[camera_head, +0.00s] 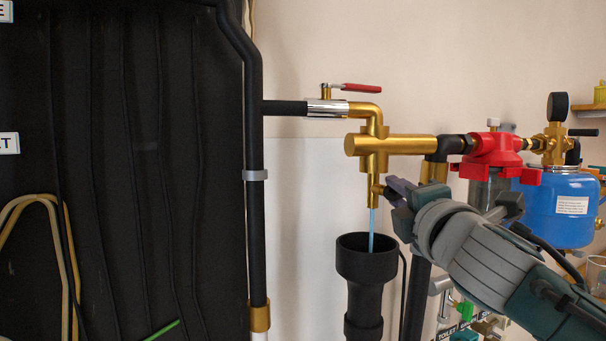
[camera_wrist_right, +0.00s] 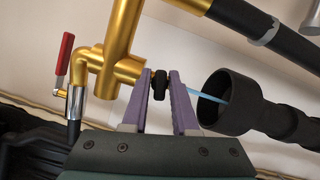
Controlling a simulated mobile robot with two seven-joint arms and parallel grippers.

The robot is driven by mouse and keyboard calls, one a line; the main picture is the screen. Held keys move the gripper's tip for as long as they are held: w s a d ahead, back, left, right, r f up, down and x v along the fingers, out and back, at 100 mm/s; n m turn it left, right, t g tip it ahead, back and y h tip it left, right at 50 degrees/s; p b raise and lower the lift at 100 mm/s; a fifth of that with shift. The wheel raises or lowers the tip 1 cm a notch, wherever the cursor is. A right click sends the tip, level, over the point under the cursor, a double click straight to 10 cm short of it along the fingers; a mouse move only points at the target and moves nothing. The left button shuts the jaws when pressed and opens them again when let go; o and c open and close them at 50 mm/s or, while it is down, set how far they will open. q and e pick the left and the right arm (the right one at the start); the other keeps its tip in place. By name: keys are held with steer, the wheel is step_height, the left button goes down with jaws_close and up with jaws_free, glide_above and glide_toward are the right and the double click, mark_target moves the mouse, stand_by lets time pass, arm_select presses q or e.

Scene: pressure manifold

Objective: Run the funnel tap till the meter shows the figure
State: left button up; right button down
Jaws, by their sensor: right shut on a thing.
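The brass funnel tap (camera_head: 375,180) hangs from the brass pipework in the head view, with its spout pointing down. A thin blue water stream (camera_head: 371,232) runs from it into the black funnel (camera_head: 367,256); the stream (camera_wrist_right: 212,96) and the funnel (camera_wrist_right: 229,101) also show in the right wrist view. My right gripper (camera_head: 391,191) is at the tap's right side. In the wrist view its purple fingers (camera_wrist_right: 160,92) are shut on the tap's small black knob (camera_wrist_right: 160,84). I cannot make out a meter figure. My left gripper is out of view.
A red-handled valve (camera_head: 350,90) sits above left of the tap. A red-topped unit (camera_head: 494,150), a blue tank (camera_head: 558,209) and a round dark gauge (camera_head: 558,106) stand to the right. A black vertical pipe (camera_head: 254,200) runs left of the funnel.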

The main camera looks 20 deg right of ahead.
steer(key=shift+m+g+p, duration=0.5)
steer(key=shift+m+p, duration=0.95)
steer(key=shift+m, duration=0.05)
steer(key=c, duration=0.9)
jaws_free()
steer(key=shift+o, duration=0.2)
steer(key=p+v, duration=0.1)
steer(key=v, duration=0.9)
steer(key=shift+r, duration=0.1)
